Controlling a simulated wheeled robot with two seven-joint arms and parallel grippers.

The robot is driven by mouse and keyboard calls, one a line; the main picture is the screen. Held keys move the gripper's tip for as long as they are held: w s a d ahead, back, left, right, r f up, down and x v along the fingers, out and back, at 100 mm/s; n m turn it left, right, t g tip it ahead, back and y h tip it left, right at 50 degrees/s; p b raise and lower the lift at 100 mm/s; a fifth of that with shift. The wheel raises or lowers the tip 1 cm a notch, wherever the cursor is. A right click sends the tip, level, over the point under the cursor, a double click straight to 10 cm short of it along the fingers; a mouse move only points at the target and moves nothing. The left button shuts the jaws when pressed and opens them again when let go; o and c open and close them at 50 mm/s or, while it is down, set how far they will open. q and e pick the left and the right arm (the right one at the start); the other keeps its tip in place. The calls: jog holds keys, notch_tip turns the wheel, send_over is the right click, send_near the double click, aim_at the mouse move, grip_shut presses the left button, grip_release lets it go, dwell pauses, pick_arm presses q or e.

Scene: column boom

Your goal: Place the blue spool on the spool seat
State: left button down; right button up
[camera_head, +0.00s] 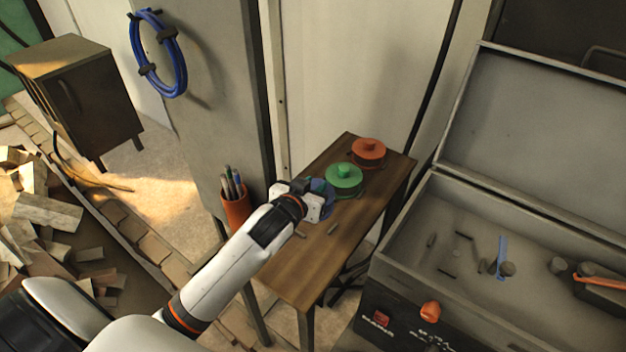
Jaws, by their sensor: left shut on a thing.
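The blue spool (320,184) is at the left end of a row of spools on a narrow wooden table. Only a small part of its blue shows, because my left gripper covers most of it. My left gripper (314,198) is shut on the blue spool, low over the tabletop. I cannot tell whether the spool touches the table. I cannot make out the spool seat for certain. My right gripper is not in view.
A green spool (343,178) and an orange spool (368,151) stand behind on the wooden table (303,266). An orange pen cup (236,210) is left of the gripper. An open grey case (405,232) with pegs stands right. Blue cable (148,72) hangs on a column.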

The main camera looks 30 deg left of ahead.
pick_arm(q)
jog(key=shift+w+f, duration=0.1)
jog(key=shift+f, duration=2)
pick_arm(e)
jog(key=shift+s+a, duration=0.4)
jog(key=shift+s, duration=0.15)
pick_arm(q)
jog(key=shift+f, duration=0.1)
jog(key=c, duration=1.1)
grip_release()
jog(key=shift+f, duration=0.2)
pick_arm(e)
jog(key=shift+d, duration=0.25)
pick_arm(q)
jog(key=shift+r, duration=0.2)
jog(key=shift+s, duration=0.4)
jog(key=b+v, duration=0.1)
jog(key=v, duration=1)
jog(key=shift+s, duration=0.2)
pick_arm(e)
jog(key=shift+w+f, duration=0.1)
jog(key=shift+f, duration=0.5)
